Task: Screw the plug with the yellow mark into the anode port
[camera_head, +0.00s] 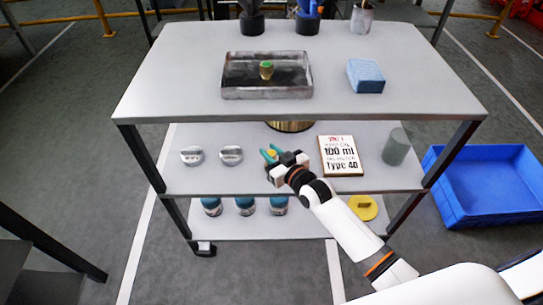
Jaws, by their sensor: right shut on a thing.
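My right gripper (270,154) reaches in from the lower right to the middle shelf of the cart. Two similar silver plugs, one at the left (192,155) and one nearer the gripper (231,154), sit on the same shelf. I cannot make out the anode port. My left gripper is not in view.
A blue crate (490,212) is on the floor.

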